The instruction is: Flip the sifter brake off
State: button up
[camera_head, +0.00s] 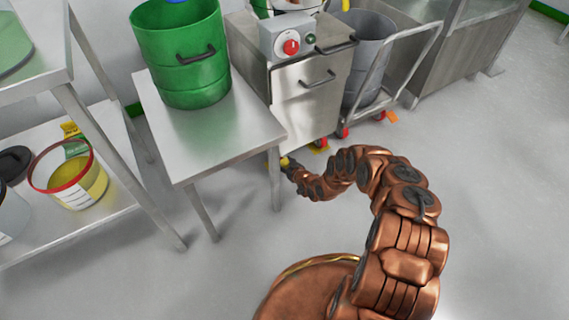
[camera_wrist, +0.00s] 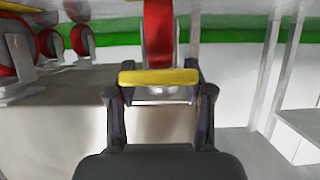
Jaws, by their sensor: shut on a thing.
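The sifter (camera_head: 300,100) is a steel wheeled cabinet with a red knob on a control box, at the top middle of the head view. In the wrist view, a yellow brake lever (camera_wrist: 158,77) lies crosswise in front of a red caster wheel (camera_wrist: 158,30). My gripper (camera_wrist: 160,92) has a finger at each end of the lever and is shut on it. In the head view, my gripper (camera_head: 287,163) is low by the sifter's near bottom corner, close to a table leg. There, only a little yellow shows at its tip, and the fingers are too small to make out.
A steel table (camera_head: 225,135) with a green drum (camera_head: 185,55) stands left of my gripper. A grey bin (camera_head: 362,50) on a wheeled cart is right of the sifter. More red casters (camera_wrist: 80,40) show left in the wrist view. The floor at right is clear.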

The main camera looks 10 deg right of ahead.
jog(key=shift+c, duration=0.9)
jog(key=shift+r, duration=0.1)
jog(key=shift+r+p, duration=0.1)
jog(key=shift+p, duration=0.25)
jog(key=shift+r+g+h+p, duration=0.2)
jog(key=shift+g+h+p, duration=0.1)
jog(key=shift+g+p, duration=0.6)
jog(key=shift+w+r+g+h+p, duration=0.1)
jog(key=shift+g+h+p, duration=0.2)
jog(key=shift+g+p, duration=0.5)
jog(key=shift+w+r+g+h+p, duration=0.1)
jog(key=shift+g+h+p, duration=0.3)
jog(key=shift+g, duration=0.7)
jog(key=shift+f+g+p, duration=0.1)
jog(key=shift+g+p, duration=0.45)
jog(key=shift+g, duration=0.05)
jog(key=o, duration=1.2)
jog(key=shift+s, duration=0.1)
jog(key=shift+c, duration=0.2)
jog(key=shift+s, duration=0.1)
